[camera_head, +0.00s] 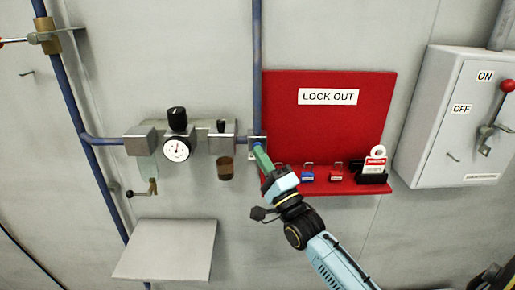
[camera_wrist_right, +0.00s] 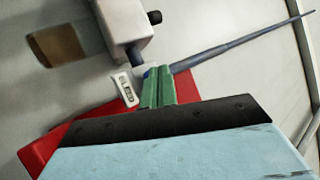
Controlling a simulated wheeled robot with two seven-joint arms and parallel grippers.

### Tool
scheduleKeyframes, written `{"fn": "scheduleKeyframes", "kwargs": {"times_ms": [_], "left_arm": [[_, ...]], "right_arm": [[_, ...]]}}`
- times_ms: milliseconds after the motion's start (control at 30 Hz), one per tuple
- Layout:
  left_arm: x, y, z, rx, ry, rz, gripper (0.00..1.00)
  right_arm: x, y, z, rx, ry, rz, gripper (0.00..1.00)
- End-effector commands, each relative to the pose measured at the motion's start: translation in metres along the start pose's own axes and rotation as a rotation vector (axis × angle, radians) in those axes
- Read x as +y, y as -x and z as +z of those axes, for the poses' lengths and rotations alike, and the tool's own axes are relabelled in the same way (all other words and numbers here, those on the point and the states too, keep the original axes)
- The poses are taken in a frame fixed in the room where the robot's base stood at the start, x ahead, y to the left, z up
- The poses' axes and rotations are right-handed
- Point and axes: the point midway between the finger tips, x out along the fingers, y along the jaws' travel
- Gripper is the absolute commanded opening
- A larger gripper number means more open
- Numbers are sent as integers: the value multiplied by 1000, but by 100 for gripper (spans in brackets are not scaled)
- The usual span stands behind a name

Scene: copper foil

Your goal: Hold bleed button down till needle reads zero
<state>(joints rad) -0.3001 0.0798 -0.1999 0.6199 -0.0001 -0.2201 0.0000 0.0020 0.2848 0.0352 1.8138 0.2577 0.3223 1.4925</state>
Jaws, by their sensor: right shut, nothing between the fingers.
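The pressure gauge (camera_head: 177,149) is a white dial in the pipe assembly at left centre in the head view. Its needle is too small to read. My right gripper (camera_head: 260,152) has green fingers, shut and empty, with tips at the small grey fitting (camera_head: 256,138) right of the gauge. In the wrist view the fingers (camera_wrist_right: 158,85) reach a bit of blue (camera_wrist_right: 150,72) beside a white display plate (camera_wrist_right: 125,89). The blue may be the bleed button, mostly hidden by the fingers. I cannot tell whether it is pressed. My left gripper is out of view.
A red lock-out board (camera_head: 330,125) with a shelf of padlocks and a tag is right of the gripper. A grey switch box (camera_head: 440,130) with a red-knobbed lever is at far right. A brown cup (camera_head: 225,168) hangs left of the fingers. A grey shelf (camera_head: 168,248) juts out below.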

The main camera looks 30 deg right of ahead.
Motion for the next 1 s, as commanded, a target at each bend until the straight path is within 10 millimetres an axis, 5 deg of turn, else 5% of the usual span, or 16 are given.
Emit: {"fn": "scheduleKeyframes", "kwargs": {"times_ms": [1000], "left_arm": [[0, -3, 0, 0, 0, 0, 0]], "right_arm": [[4, -6, -5, 1, 1, 1, 0]]}}
